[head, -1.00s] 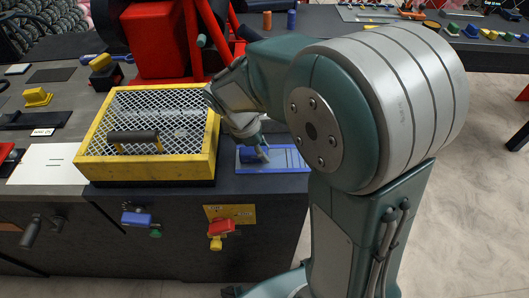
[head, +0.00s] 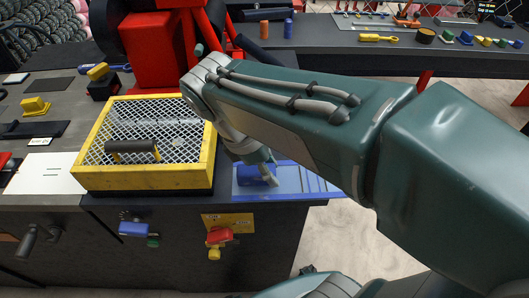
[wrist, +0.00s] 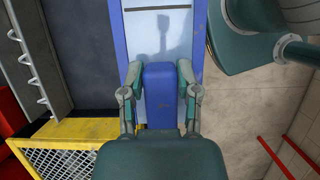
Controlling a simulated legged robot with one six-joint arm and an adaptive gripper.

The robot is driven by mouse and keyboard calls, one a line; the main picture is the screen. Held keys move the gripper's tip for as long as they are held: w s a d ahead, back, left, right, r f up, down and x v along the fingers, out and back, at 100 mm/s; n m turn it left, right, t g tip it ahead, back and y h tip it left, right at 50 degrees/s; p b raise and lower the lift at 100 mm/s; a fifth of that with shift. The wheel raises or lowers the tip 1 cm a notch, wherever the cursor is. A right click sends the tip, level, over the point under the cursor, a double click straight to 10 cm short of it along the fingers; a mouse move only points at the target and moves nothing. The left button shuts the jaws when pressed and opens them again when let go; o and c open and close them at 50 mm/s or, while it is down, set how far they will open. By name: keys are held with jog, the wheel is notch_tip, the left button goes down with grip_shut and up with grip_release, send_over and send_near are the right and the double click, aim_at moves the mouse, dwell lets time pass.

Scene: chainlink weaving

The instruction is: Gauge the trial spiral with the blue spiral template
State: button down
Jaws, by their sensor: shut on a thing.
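My gripper (wrist: 160,95) is shut on an upright blue block (wrist: 160,98), with one finger on each side of it in the wrist view. In the head view the gripper (head: 266,172) is at the blue block (head: 248,176), above the left part of a blue-rimmed board (head: 297,180) on the bench's front edge. The board's pale face (wrist: 140,45) shows beyond the block in the wrist view, with a shadow on it. I cannot tell whether the block is joined to the board, or which part is the template. I cannot make out the trial spiral for certain.
A yellow-framed mesh guard (head: 145,178) with a dark handle stands just left of the board. A wavy wire (wrist: 32,62) lies along a grey rail in the wrist view. A red machine (head: 155,50) stands behind. Floor lies beyond the bench's right edge.

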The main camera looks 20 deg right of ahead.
jog(key=shift+s+a+r, duration=0.15)
jog(key=shift+s+r, duration=0.2)
jog(key=shift+s, duration=0.3)
jog(key=shift+w+r, duration=0.2)
jog(key=shift+w, duration=0.1)
jog(key=w+d+r, duration=0.1)
jog(key=w+d, duration=0.2)
jog(key=w, duration=0.9)
jog(key=w+d, duration=0.3)
jog(key=w, duration=1)
jog(key=shift+w+r, duration=0.15)
jog(key=shift+r, duration=0.2)
jog(key=shift+f, duration=3.95)
jog(key=shift+f, duration=0.55)
